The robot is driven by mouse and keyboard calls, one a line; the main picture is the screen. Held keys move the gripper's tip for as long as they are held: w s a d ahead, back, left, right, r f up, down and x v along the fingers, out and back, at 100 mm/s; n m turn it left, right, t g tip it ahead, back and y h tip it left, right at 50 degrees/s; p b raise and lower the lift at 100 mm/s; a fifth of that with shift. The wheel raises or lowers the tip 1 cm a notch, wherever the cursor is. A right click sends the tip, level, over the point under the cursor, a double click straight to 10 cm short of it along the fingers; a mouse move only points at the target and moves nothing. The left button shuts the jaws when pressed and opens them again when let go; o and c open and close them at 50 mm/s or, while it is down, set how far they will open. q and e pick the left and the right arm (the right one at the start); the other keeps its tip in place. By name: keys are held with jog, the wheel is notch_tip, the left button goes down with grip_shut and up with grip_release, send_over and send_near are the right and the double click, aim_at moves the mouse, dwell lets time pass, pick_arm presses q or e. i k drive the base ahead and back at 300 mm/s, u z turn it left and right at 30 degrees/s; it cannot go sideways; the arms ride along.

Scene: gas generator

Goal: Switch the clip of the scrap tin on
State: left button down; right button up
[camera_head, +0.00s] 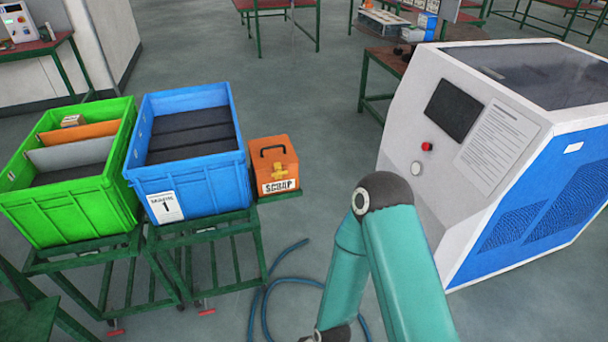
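The scrap tin (274,167) is a small orange box with a black handle on its lid and a white label reading SCRAP. It stands on a small green shelf at the right side of the blue crate's stand. A yellow clip (279,171) shows on its front face, above the label. Whether the clip is on or off is too small to tell. One of my teal arms reaches up from the bottom edge, right of the tin and apart from it. No gripper fingers show in this view.
A blue crate (208,177) and a green crate (68,218) stand on green metal stands left of the tin. A white and blue machine (428,165) stands at right. A blue hose (265,297) lies on the floor. Floor between tin and machine is clear.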

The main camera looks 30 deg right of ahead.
aim_at(279, 173)
jog(key=z, duration=0.05)
jog(key=i, duration=1)
